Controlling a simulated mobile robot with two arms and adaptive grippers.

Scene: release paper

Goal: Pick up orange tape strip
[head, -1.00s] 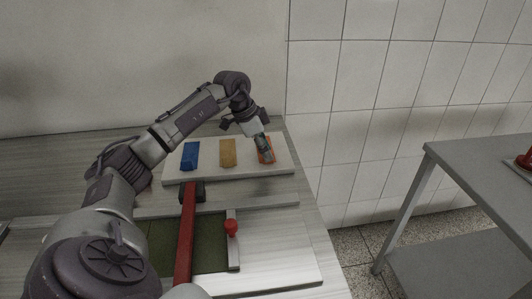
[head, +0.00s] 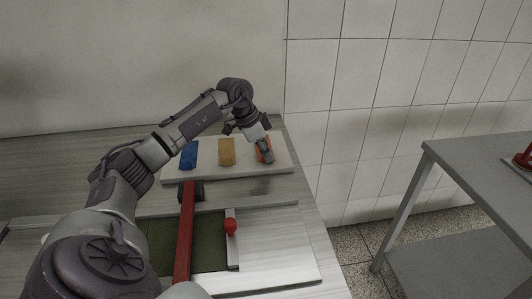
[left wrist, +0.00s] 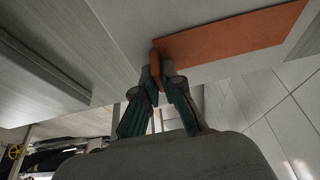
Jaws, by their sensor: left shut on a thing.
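The orange tape strip (head: 259,156) lies at the right end of a white board (head: 222,174). My left gripper (head: 265,152) is over it and hides part of it. In the left wrist view the orange strip (left wrist: 235,37) lies flat along the board. One end of it is folded up, and my left gripper (left wrist: 160,82) is shut on that end between its fingertips. My right gripper does not show.
A blue strip (head: 189,155) and a yellow strip (head: 227,152) lie on the same board. In front are a green cutting area (head: 205,243), a red bar (head: 186,235) and a red knob (head: 230,227). A grey side table (head: 485,180) stands to the right.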

